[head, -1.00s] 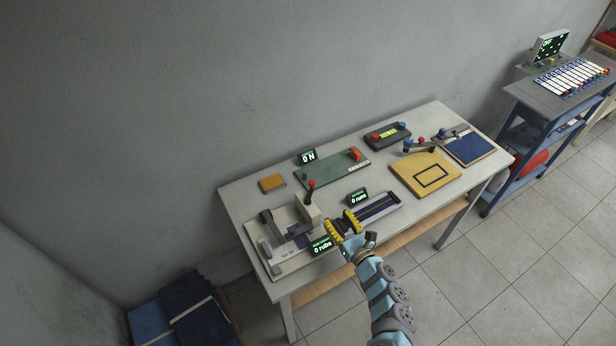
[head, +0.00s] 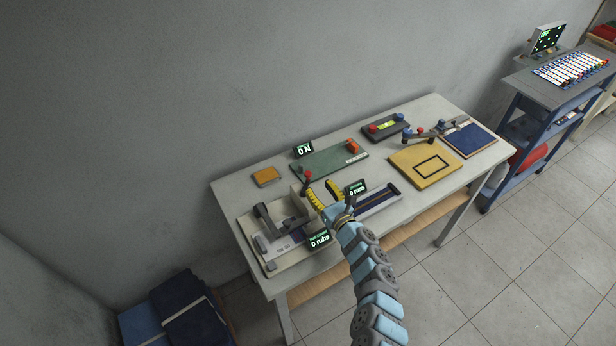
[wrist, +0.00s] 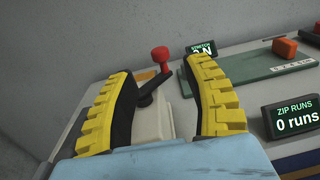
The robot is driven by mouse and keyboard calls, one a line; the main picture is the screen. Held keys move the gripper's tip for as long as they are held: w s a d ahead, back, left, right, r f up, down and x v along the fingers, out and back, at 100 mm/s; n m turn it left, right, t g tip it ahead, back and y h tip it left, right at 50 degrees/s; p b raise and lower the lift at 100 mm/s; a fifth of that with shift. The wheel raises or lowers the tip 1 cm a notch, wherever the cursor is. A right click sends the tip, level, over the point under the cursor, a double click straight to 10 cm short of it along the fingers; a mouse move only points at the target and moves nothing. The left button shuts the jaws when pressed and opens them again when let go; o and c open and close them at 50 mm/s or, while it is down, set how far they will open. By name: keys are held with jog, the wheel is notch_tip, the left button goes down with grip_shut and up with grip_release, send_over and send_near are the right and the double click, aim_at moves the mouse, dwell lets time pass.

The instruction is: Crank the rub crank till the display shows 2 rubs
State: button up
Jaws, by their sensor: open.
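The rub crank has a red knob (wrist: 160,55) on a dark arm (wrist: 155,83), mounted on a pale block (wrist: 152,122). In the wrist view it stands between my open fingers, farther out and apart from them. In the head view the red knob (head: 307,176) shows just beyond my gripper (head: 325,195), whose yellow fingers hide part of the block. My gripper is open and empty; its fingers also frame the wrist view (wrist: 165,105). The rub display (head: 319,239) at the table's front left reads "0 rubs".
The zip display (head: 356,188) reads "0 runs" just right of my gripper, beside a dark rail (head: 378,199). A green board (head: 330,160) and the "0 N" display (head: 303,149) stand behind. A yellow board (head: 424,166) lies to the right.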

aim_at(309, 177)
jog(key=shift+b+x, duration=0.7)
jog(key=shift+x, duration=0.55)
jog(key=shift+b+x, duration=1.55)
jog(key=shift+x, duration=0.55)
jog(key=shift+w+a+r, duration=0.15)
jog(key=shift+w+a, duration=0.1)
jog(key=shift+w, duration=0.1)
grip_shut()
